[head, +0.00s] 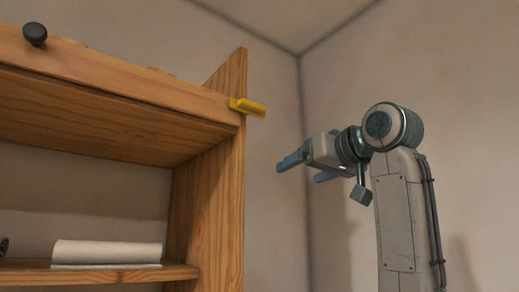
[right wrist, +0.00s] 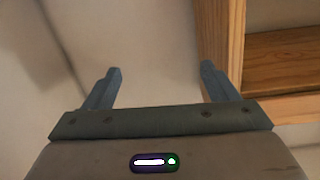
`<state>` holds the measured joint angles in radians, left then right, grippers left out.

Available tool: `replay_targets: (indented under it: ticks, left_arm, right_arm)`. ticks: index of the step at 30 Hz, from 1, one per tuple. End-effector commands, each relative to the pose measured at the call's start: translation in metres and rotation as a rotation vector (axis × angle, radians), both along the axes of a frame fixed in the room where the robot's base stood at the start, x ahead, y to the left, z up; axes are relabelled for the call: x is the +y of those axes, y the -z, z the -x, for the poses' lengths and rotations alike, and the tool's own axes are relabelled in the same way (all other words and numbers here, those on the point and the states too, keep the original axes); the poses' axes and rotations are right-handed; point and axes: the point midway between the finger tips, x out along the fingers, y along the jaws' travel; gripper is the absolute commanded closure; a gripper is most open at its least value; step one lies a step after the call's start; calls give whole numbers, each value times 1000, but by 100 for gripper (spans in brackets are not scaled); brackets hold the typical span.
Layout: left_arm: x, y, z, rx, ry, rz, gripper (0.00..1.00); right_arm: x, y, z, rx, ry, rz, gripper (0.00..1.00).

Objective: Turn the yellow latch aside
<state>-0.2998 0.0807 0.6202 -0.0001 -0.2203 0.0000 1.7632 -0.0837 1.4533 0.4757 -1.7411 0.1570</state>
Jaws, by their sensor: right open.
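The yellow latch (head: 247,107) sits at the right end of the wooden front board, by the upright side panel, in the head view. It lies roughly level, its free end sticking out to the right past the panel. My right gripper (head: 302,169) is open and empty, to the right of the latch and lower in the picture, apart from it. In the right wrist view the two fingers of my right gripper (right wrist: 161,68) stand wide apart with only wall between them. The latch does not show in that view. My left gripper is not in view.
The wooden cabinet (head: 206,215) fills the left side, with a dark round knob (head: 35,33) on its front board. A white roll or book (head: 107,252) lies on the lower shelf (head: 110,275). Bare wall and open air lie between cabinet and my right arm.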

Motion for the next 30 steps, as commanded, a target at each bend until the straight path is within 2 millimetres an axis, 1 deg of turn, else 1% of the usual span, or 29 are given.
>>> replay_targets:
  ticks: [1, 3, 6, 9, 12, 14, 17, 24, 30]
  left_arm:
    - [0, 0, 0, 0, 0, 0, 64]
    - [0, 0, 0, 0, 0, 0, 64]
    - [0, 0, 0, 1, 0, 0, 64]
    - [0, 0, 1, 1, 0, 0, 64]
    - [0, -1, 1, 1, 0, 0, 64]
    - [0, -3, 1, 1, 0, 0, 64]
    - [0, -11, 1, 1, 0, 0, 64]
    - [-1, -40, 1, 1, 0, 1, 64]
    - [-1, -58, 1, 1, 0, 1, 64]
  right_arm:
    - [7, -33, 25, -38, -18, 4, 20]
    - [14, -66, 53, -73, -36, 10, 20]
    - [22, -100, 87, -111, -60, 18, 20]
    - [28, -122, 111, -136, -74, 24, 20]
    - [31, -132, 122, -149, -81, 28, 20]
    - [34, -136, 123, -151, -83, 29, 20]
    - [40, -138, 115, -151, -84, 28, 20]
    - [67, -140, 78, -149, -85, 28, 20]
    - [86, -138, 51, -150, -84, 29, 20]
